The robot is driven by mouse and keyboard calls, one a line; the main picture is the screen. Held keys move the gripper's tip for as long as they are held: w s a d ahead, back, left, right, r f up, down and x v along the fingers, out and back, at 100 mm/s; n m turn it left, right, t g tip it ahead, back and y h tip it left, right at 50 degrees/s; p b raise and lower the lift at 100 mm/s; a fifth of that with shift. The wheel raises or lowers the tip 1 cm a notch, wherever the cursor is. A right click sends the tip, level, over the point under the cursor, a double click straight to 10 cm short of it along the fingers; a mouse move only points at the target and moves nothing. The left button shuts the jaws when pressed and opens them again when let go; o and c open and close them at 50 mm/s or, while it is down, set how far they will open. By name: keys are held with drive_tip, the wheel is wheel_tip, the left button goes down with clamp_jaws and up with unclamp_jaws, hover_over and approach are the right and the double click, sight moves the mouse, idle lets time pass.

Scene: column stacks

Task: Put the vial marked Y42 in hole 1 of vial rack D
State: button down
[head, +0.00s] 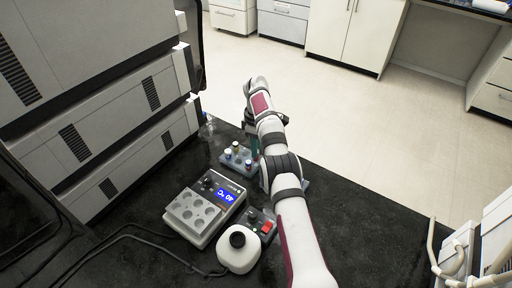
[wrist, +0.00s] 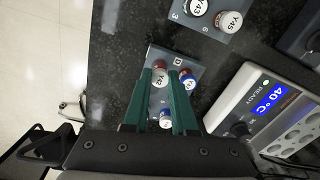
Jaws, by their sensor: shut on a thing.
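The vial marked Y42 (wrist: 160,80) is between the two green fingers of my gripper (wrist: 160,74) in the wrist view. My gripper is shut on it, over the grey vial rack D (wrist: 178,61), whose D label shows near its edge. I cannot tell whether the vial's lower end is in a hole.
Another grey rack (wrist: 213,41) holds vials Y43 (wrist: 197,7) and Y45 (wrist: 229,20). A heating block (head: 208,208) displays 40 °C in front of rack D. Tall grey equipment is at left.

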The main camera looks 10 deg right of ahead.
drive_tip(key=shift+f, duration=0.15)
drive_tip(key=shift+f, duration=0.35)
drive_tip(key=shift+c, duration=1.7)
unclamp_jaws()
